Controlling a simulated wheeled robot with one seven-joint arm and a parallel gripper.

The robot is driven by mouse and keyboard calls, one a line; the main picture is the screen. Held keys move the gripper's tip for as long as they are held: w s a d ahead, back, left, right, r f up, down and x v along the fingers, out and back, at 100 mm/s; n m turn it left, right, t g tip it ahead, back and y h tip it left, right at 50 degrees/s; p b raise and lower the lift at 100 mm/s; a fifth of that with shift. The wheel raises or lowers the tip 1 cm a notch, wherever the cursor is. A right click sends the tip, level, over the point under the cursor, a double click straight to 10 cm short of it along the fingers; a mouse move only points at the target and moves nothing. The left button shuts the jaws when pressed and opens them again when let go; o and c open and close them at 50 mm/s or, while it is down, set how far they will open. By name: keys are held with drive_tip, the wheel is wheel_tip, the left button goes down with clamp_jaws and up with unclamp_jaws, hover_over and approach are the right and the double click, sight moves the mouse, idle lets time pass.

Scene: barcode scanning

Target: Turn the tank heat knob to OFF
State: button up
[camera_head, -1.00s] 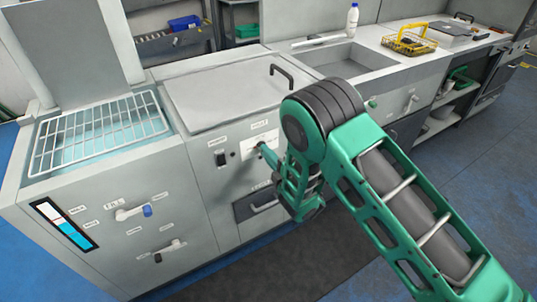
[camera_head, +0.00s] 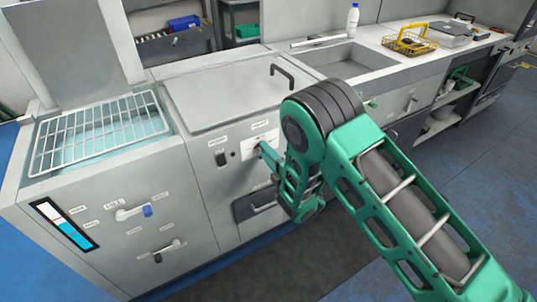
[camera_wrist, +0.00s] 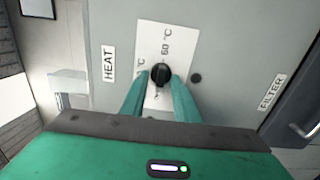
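The black round heat knob (camera_wrist: 160,74) sits on a white scale plate (camera_wrist: 176,37) with °C marks, "60" among them. The plate is on a grey tank's front panel, with a HEAT label (camera_wrist: 109,63) beside it in the wrist view. My gripper (camera_wrist: 161,80) has its two green fingers on either side of the knob, their tips close against it with no clear gap. In the head view my gripper (camera_head: 262,150) reaches the plate (camera_head: 258,140) and hides most of the knob. The knob's pointer direction cannot be read.
A small dark round spot (camera_wrist: 196,78) and a drawer handle (camera_wrist: 313,131) lie to the right in the wrist view. A black switch (camera_head: 221,158) is left of the plate. The closed lid (camera_head: 225,95) covers the tank. A lever valve (camera_head: 133,213) is further left.

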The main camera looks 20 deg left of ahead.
drive_tip(key=shift+d, duration=0.15)
drive_tip(key=v, duration=1)
drive_tip(key=shift+s+d, duration=0.15)
drive_tip(key=shift+s, duration=0.1)
drive_tip(key=shift+w, duration=0.1)
